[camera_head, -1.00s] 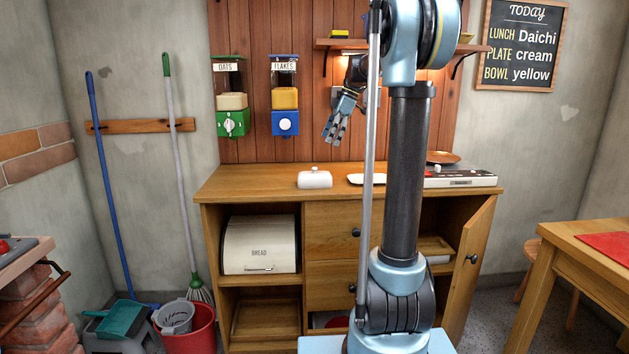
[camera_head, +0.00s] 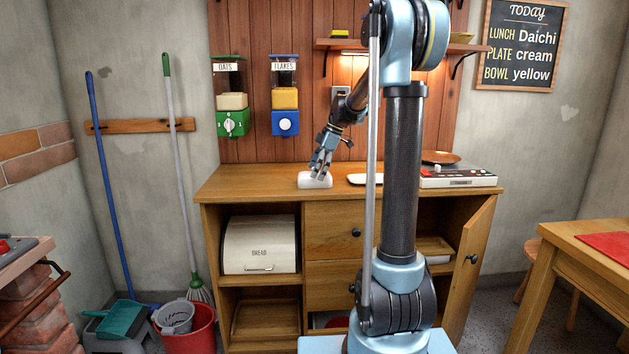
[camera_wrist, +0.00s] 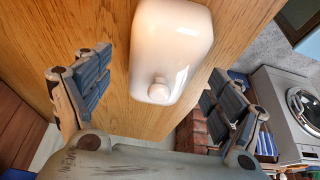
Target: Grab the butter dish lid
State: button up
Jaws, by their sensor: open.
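The white butter dish lid (camera_head: 313,182) with a small round knob sits on the wooden counter, left of a white dish. In the wrist view the lid (camera_wrist: 172,45) lies ahead of and between my spread fingers, its knob toward my palm. My gripper (camera_head: 321,170) is just above the lid in the head view and partly covers its top and knob. In the wrist view my gripper (camera_wrist: 160,90) is open, with nothing between the fingers and a gap on either side of the lid.
A white dish (camera_head: 365,179) lies right of the lid on the counter (camera_head: 250,182). A stove (camera_head: 458,176) with a brown pan (camera_head: 440,157) stands farther right. Two dispensers (camera_head: 232,122) (camera_head: 285,122) hang on the back wall. The counter's left part is clear.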

jog(key=shift+x, duration=1.05)
jog(key=c, duration=1.3)
